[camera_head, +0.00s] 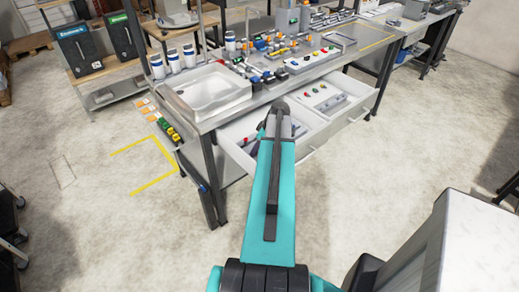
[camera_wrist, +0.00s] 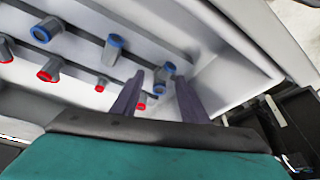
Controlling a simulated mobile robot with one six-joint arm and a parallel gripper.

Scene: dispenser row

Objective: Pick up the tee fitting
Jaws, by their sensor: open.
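In the wrist view, several small grey pipe fittings with blue or red ends lie in a white drawer. A fitting with two blue ends (camera_wrist: 161,79) lies between and beyond my fingertips; it may be the tee fitting, but its shape is partly hidden. A red-ended fitting (camera_wrist: 145,103) shows just below it, also between the fingers. My gripper (camera_wrist: 160,80) is open, its two dark fingers pointing into the drawer. I cannot tell whether they touch anything. In the head view my arm hides the gripper over the open drawer (camera_head: 237,153).
Other fittings, one blue-ended (camera_wrist: 114,46) and one red-ended (camera_wrist: 50,69), lie to the left, in rows between dark strips. The drawer's wall (camera_wrist: 235,75) rises close to the right of my fingers. A white sink basin (camera_head: 208,92) and crowded bench top stand above the drawers.

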